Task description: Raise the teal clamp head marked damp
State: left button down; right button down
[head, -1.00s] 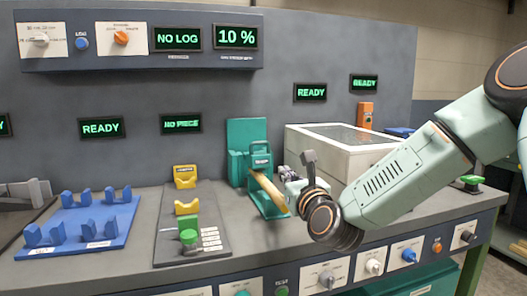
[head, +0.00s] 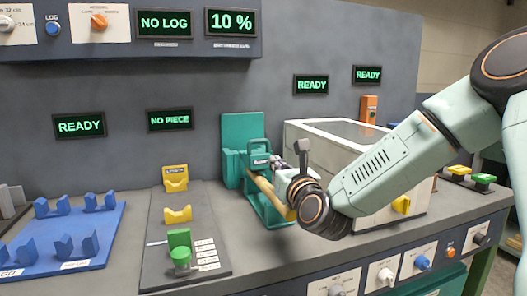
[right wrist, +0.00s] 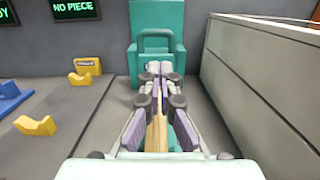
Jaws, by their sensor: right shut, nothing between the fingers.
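The teal clamp (head: 238,132) stands at the back of the bench in the head view, with a tall back plate and a labelled head (head: 260,161). The right wrist view shows its teal handle loop (right wrist: 157,37) straight ahead. A pale wooden piece (head: 264,187) lies slanted in the clamp, and it also shows under my fingers in the right wrist view (right wrist: 156,138). My right gripper (head: 279,167) is shut and empty, its fingertips (right wrist: 154,68) just in front of the clamp head. Whether they touch it I cannot tell. The word damp is not legible. My left gripper is out of view.
A white box (head: 318,150) with a glass top stands close to the right of the clamp. A grey plate with yellow rests (head: 177,215) and a green block (head: 180,240) lies to the left. A blue tray (head: 105,235) sits at far left.

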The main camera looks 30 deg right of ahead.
aim_at(267, 153)
jog(key=b+x, duration=0.1)
jog(key=x, duration=0.7)
jog(key=shift+w+r, duration=0.1)
jog(key=shift+w, duration=0.45)
